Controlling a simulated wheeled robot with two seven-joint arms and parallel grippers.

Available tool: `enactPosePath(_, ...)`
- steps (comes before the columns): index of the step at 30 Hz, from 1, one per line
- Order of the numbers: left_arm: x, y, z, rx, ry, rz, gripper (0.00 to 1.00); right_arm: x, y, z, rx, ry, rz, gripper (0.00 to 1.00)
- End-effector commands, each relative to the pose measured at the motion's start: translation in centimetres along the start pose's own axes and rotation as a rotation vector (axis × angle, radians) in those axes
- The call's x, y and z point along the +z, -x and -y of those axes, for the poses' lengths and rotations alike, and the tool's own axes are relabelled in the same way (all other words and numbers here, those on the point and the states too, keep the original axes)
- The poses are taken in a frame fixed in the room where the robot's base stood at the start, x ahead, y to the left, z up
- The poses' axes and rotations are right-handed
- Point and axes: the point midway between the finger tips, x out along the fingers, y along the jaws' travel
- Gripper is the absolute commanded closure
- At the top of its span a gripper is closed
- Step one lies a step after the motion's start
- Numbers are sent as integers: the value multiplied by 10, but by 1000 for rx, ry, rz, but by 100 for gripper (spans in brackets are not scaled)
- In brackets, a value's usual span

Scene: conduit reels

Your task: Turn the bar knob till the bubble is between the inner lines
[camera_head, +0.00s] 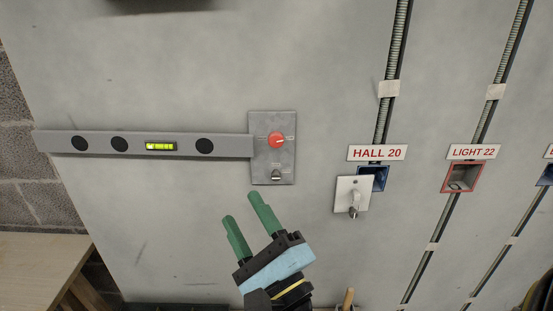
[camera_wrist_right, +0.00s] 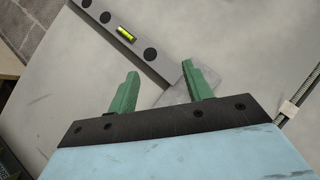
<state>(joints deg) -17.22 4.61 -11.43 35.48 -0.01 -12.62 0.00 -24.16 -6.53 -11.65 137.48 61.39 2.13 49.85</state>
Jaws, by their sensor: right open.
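A grey spirit-level bar (camera_head: 100,143) with dark round holes lies level across the wall, its right end meeting a grey plate (camera_head: 285,160). A yellow-green vial (camera_head: 160,146) sits in the bar; the bubble is too small to place against its lines. The red round knob (camera_head: 277,140) is on the plate, above a small metal switch (camera_head: 276,174). My right gripper (camera_head: 250,212), with green fingers, is open and empty, below and left of the plate. In the right wrist view the vial (camera_wrist_right: 126,34) shows beyond the fingers, and a finger partly hides the plate (camera_wrist_right: 176,90). My left gripper is not in view.
Right of the plate are a HALL 20 sign (camera_head: 377,153), a white switch plate (camera_head: 352,193) beside a blue box (camera_head: 376,176), and a red-framed LIGHT 22 box (camera_head: 463,177). Ribbed conduits run up the wall. A wooden table (camera_head: 40,260) stands lower left.

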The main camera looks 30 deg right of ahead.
Motion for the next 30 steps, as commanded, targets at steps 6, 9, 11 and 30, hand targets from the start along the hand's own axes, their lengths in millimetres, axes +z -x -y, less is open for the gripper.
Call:
enactPosePath(6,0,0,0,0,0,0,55,-42,1,33,-260,-424,-226,50)
enactPosePath(9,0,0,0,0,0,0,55,-52,4,36,-315,-511,-276,50)
enactPosePath(11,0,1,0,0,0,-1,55,-56,3,38,-330,-536,-290,50)
enactPosePath(30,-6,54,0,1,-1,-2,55,-95,-98,66,-336,-542,-294,50)
